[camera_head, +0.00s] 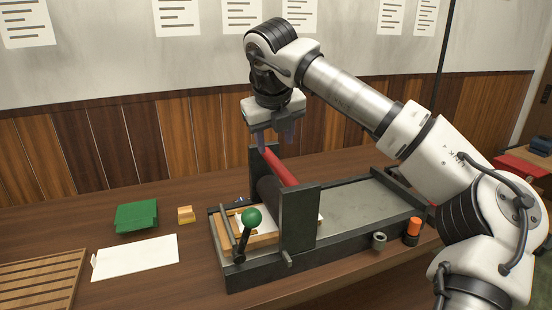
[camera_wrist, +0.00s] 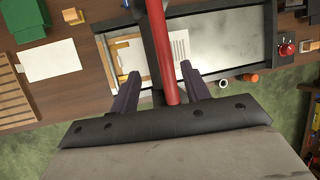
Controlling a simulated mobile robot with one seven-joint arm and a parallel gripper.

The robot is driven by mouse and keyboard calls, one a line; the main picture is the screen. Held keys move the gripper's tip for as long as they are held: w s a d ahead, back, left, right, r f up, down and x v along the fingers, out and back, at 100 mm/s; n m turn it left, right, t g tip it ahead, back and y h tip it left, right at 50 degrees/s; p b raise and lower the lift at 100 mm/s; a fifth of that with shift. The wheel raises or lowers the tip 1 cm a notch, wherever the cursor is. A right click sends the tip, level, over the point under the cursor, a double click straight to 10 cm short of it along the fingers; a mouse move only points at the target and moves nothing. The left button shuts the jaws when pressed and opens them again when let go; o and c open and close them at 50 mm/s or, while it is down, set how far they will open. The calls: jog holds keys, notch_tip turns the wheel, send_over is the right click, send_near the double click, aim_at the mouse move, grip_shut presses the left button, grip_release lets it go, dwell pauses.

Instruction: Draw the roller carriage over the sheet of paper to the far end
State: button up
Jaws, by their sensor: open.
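The roller carriage (camera_head: 299,222) has dark upright side plates, a red crossbar (camera_head: 280,167) on top and a dark roller below it. It stands near the left end of a long grey press bed (camera_head: 365,206). A printed sheet of paper (camera_wrist: 181,46) lies on the bed beneath the carriage and is partly hidden by it. My gripper (camera_head: 276,139) is open and points down over the far part of the crossbar. In the wrist view the red bar (camera_wrist: 163,50) runs between the two fingers, with space on both sides. I cannot tell how far down the fingers reach.
A lever with a green knob (camera_head: 251,217) stands at the bed's left end. A green block (camera_head: 136,216), a small yellow block (camera_head: 185,215), a blank white sheet (camera_head: 135,257) and a slatted wooden rack (camera_head: 38,282) lie left. An orange-topped cylinder (camera_head: 412,231) stands front right. The bed's right part is clear.

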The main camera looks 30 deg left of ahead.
jog(key=v, duration=0.5)
jog(key=shift+r, duration=0.15)
